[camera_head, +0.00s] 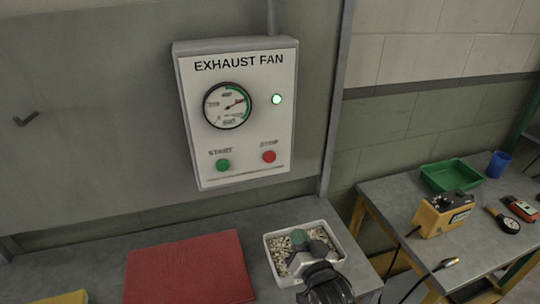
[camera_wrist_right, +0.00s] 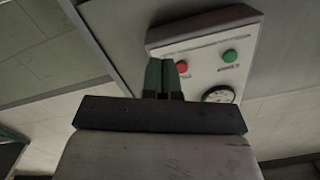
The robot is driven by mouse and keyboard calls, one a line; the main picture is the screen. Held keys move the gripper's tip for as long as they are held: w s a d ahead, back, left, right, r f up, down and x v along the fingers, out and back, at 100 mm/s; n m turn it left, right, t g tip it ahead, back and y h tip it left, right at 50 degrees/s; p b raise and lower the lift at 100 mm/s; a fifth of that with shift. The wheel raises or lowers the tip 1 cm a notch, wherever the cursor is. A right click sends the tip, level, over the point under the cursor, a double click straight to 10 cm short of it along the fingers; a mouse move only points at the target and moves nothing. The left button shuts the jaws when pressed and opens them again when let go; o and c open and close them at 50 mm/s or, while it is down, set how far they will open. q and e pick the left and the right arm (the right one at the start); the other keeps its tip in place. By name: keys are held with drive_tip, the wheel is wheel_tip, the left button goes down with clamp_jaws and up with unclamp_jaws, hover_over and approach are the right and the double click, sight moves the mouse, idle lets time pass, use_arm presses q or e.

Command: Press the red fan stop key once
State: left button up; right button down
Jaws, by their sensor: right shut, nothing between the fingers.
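The red stop key (camera_head: 269,156) is a round button at the lower right of the white exhaust fan box (camera_head: 285,70) on the wall panel. It also shows in the right wrist view (camera_wrist_right: 182,66), where the box appears upside down. The green start key (camera_head: 223,165) is to its left. My right gripper (camera_head: 300,237) is shut and empty, its green fingertips together, below the box and over the white tray in the head view. In the right wrist view its fingertips (camera_wrist_right: 161,72) appear just left of the red key; I see no contact. My left gripper is out of view.
A round gauge (camera_head: 227,105) and a lit green lamp (camera_head: 277,99) are on the box. On the bench below are a red mat (camera_head: 188,270) and a white tray (camera_head: 335,262) of pale bits. A side table holds a green tray (camera_head: 450,176) and a yellow device (camera_head: 442,214).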

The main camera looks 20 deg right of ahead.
sight(269, 157)
drive_tip(key=w+a+r+m+t+y, duration=0.1)
drive_tip(key=w+r+m+t+y, duration=0.1)
drive_tip(key=r+t, duration=0.7)
wheel_tip(269, 157, up, 3)
drive_tip(key=shift+w+a+r+y, duration=0.1)
drive_tip(key=shift+w+a+y, duration=0.25)
drive_tip(key=shift+w, duration=0.45)
drive_tip(key=shift+w+a+b, duration=0.1)
drive_tip(key=shift+w+b, duration=2.2)
drive_tip(key=shift+w, duration=2.15)
drive_tip(key=shift+w, duration=0.15)
